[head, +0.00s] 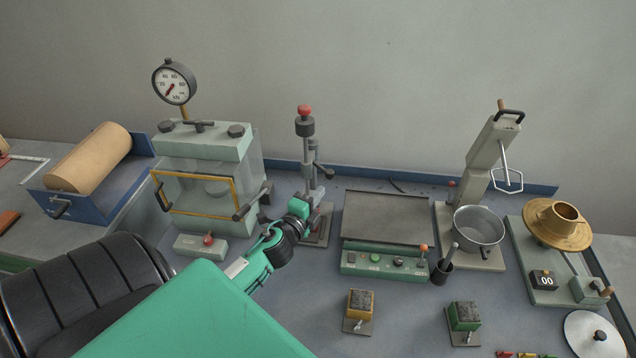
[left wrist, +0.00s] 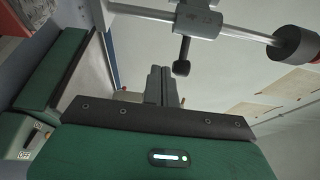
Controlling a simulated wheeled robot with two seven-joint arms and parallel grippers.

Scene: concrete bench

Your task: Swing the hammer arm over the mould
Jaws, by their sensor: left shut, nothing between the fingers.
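The hammer stand (head: 309,165) is upright at the back centre, with a red knob on top, a dark weight (head: 305,126) below it and a small dark side handle (head: 325,171). In the left wrist view its rod runs across the top, with a grey collar (left wrist: 198,20) and the dark handle (left wrist: 182,66) hanging from it. My left gripper (head: 309,199) is shut and empty in front of the stand; its fingers (left wrist: 160,82) are apart from the handle in the wrist view. My gripper partly hides the stand's lower part and base (head: 318,238); I cannot make out a mould there.
A chamber with a gauge (head: 202,150) stands close left of the stand. A flat table with controls (head: 385,262) stands to its right. A steel bowl (head: 478,232) and brass cone (head: 557,225) are further right. Two filled cube moulds (head: 360,305) (head: 464,316) stand in front.

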